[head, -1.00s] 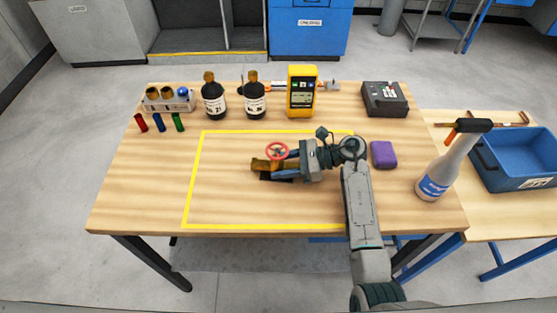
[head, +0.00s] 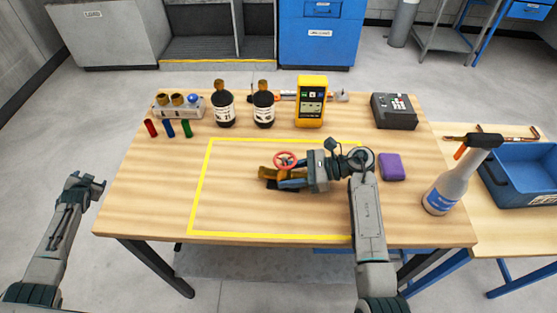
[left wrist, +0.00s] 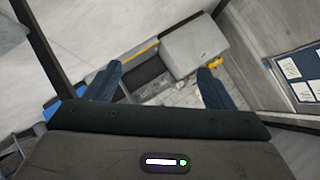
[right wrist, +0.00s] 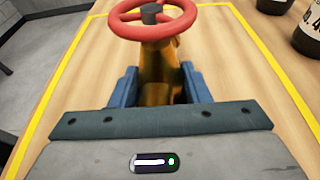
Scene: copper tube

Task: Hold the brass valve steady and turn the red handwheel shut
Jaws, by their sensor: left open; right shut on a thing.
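The brass valve (head: 268,173) lies inside the yellow taped rectangle on the table. Its red handwheel (head: 285,159) is on top of it. My right gripper (head: 292,181) is shut on the valve body from the right. In the right wrist view the brass body (right wrist: 160,72) sits between the two blue fingers, with the red handwheel (right wrist: 186,22) above and beyond them. My left gripper (head: 86,182) is open and empty, off the table's left edge. Its two spread fingers show in the left wrist view (left wrist: 160,88) with only the room beyond.
Two dark bottles (head: 223,110), a yellow meter (head: 311,103) and a grey device (head: 394,111) stand along the back. Small coloured cylinders (head: 169,129) are at left. The taped area's left part is clear.

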